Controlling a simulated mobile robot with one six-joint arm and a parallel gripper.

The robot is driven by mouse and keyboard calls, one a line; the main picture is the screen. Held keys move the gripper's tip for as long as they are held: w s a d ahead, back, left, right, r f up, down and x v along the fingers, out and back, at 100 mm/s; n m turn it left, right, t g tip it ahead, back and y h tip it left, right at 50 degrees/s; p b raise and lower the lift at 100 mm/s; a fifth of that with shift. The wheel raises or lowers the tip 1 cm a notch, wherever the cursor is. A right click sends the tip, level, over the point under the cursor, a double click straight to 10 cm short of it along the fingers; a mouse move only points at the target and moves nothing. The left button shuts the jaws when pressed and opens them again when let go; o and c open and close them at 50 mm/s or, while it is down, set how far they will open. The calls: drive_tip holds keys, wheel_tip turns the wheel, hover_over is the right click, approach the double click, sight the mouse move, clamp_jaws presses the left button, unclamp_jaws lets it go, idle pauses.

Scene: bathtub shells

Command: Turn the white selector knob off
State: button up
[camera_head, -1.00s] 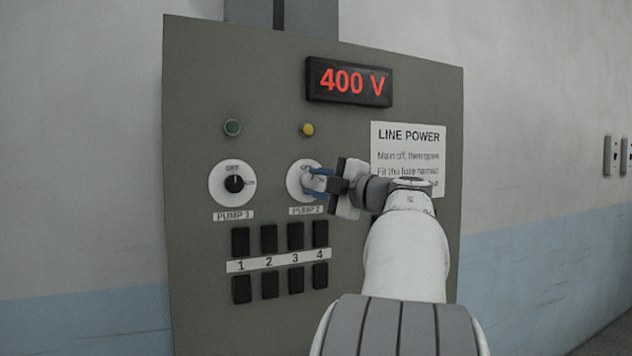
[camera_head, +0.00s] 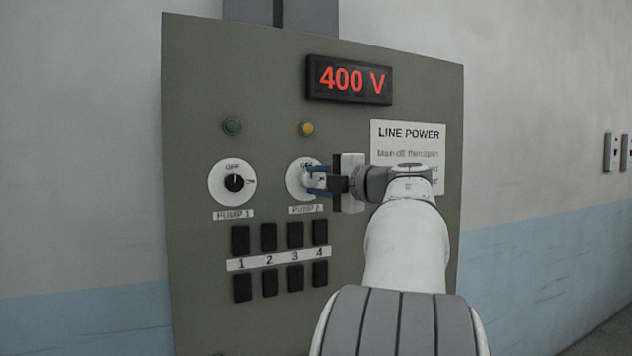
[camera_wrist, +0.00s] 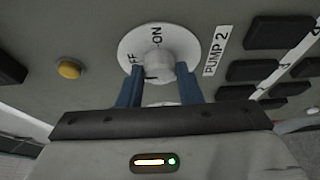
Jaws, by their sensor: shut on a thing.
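The white selector knob (camera_head: 308,180) sits on the round white dial marked PUMP 2, right of the black PUMP 1 knob (camera_head: 234,183). My gripper (camera_head: 318,181) reaches it from the right, its blue fingers shut on the knob. In the wrist view the white knob (camera_wrist: 160,62) stands between the two blue fingers of my gripper (camera_wrist: 160,85). The dial (camera_wrist: 185,45) shows ON at its top and part of OFF at its left. The fingers hide part of the knob, and I cannot tell exactly where it points.
A grey panel (camera_head: 195,280) carries a display (camera_head: 348,81) reading 400 V. A green lamp (camera_head: 232,126) and a yellow lamp (camera_head: 307,129) sit above the dials. Several black fuse blocks (camera_head: 269,237) sit below. A LINE POWER sign (camera_head: 408,135) is partly behind my arm.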

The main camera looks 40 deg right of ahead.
drive_tip(key=o, duration=0.9)
drive_tip(key=shift+a, duration=0.1)
drive_tip(key=shift+o, duration=0.4)
drive_tip(key=s+d+b, duration=0.1)
drive_tip(key=s+b, duration=0.1)
drive_tip(key=s, duration=0.5)
drive_tip(key=shift+s+d, duration=0.15)
drive_tip(key=shift+s, duration=0.2)
